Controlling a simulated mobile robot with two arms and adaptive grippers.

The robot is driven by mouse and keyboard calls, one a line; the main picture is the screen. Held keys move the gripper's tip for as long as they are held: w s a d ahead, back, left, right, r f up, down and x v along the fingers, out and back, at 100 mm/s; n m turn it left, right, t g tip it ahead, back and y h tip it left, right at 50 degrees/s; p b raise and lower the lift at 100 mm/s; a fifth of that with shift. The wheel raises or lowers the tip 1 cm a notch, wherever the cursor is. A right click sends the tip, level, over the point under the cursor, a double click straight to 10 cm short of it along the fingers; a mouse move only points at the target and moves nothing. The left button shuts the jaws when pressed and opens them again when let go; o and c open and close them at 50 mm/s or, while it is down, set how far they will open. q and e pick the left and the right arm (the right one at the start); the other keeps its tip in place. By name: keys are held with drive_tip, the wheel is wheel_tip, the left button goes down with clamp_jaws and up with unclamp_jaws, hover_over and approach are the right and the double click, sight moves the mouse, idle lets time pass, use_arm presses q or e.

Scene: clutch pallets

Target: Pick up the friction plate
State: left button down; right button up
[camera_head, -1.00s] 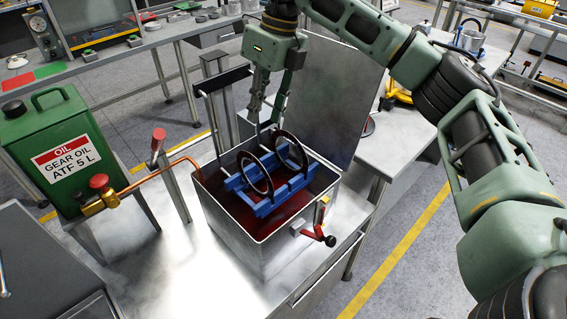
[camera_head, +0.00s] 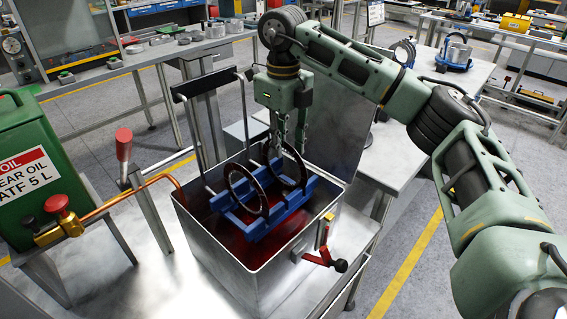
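Two dark ring-shaped friction plates stand upright in a blue rack (camera_head: 283,219) inside an open metal tank (camera_head: 238,262) with red oil at its bottom. The near plate (camera_head: 232,180) is at the left and the far plate (camera_head: 306,172) at the right. My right gripper (camera_head: 288,147) points down at the top of the far plate, its two fingers apart on either side of the rim's upper part. Whether they touch the rim I cannot tell. My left gripper is not in view.
A green oil can (camera_head: 22,125) with a copper pipe (camera_head: 140,187) stands left of the tank. A red-handled lever (camera_head: 124,145) rises beside it.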

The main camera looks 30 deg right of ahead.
drive_tip(key=shift+f, duration=0.8)
clamp_jaws()
